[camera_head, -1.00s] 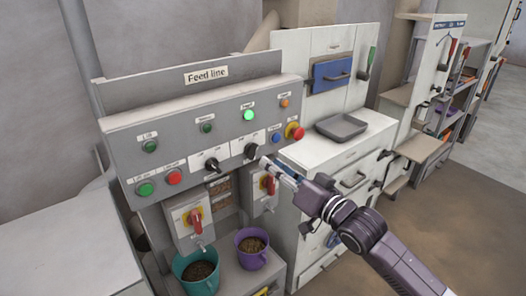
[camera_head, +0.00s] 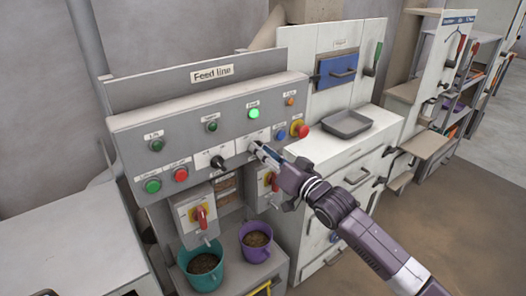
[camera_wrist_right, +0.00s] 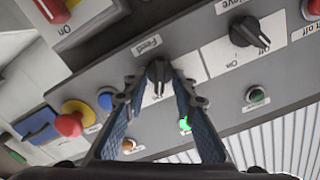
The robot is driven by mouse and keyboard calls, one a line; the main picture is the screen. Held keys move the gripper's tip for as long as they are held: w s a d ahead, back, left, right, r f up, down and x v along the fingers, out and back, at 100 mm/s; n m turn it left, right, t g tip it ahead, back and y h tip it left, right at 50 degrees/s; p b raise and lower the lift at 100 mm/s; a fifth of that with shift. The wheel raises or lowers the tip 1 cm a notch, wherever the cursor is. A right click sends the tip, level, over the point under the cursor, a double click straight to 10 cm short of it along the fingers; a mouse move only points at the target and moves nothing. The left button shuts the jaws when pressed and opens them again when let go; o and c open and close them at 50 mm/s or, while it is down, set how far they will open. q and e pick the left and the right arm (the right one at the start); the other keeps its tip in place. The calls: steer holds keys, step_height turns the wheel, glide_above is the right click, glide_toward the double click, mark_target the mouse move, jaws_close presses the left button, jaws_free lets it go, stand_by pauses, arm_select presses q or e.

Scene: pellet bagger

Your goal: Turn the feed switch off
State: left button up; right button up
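The feed switch is a black rotary knob (camera_wrist_right: 159,73) on a white plate, with the label "Feed" beside it in the right wrist view. In the head view my right gripper (camera_head: 264,153) is at the panel and covers most of this knob. In the right wrist view my right gripper (camera_wrist_right: 156,82) is open, with one blue finger on each side of the knob. Gaps seem to show between fingers and knob; contact is unclear. A green lamp (camera_head: 254,113) above the switch is lit. My left gripper is out of view.
A second black knob (camera_head: 217,162) sits left of the feed switch. A red emergency button (camera_head: 301,131) and a blue button (camera_head: 281,135) are close on its right. Teal (camera_head: 205,274) and purple (camera_head: 256,243) buckets of pellets stand below the panel (camera_head: 140,130).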

jaws_close()
steer(key=shift+n, duration=0.3)
steer(key=n, duration=1.1)
steer(key=shift+s+a, duration=0.1)
steer(key=shift+a, duration=0.05)
steer(key=shift+n, duration=0.3)
stand_by(0.3)
steer(key=shift+o, duration=0.9)
jaws_free()
steer(key=shift+s, duration=0.1)
